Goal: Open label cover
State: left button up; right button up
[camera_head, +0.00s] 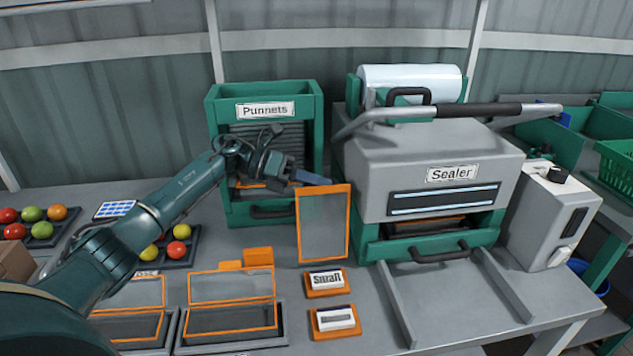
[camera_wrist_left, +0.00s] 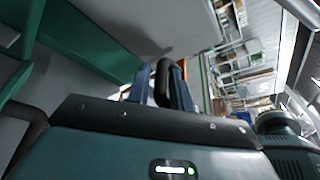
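The label cover (camera_head: 348,222) is a clear panel in an orange frame, standing raised behind two small label blocks. One block (camera_head: 326,280) reads "Small"; the other (camera_head: 335,318) lies in front of it. My left gripper (camera_head: 322,181) is at the cover's top edge, with its blue fingers pointing right. In the left wrist view, the fingers (camera_wrist_left: 162,88) sit close on either side of a black handle (camera_wrist_left: 163,72) and look shut on it. The fingers hide the handle in the head view. My right gripper is not in view.
A green Punnets dispenser (camera_head: 219,180) stands behind my left gripper. The grey Sealer (camera_head: 385,165) is close to the cover's right, with metal rails in front. Orange-framed trays (camera_head: 283,322) and tomatoes (camera_head: 183,231) lie left, by my arm. The table between the label blocks and rails is clear.

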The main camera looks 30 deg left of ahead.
pick_arm(q)
notch_tip(320, 180, up, 10)
jog(key=shift+f+b, duration=0.2)
jog(key=shift+b, duration=0.3)
jog(key=shift+r, duration=0.2)
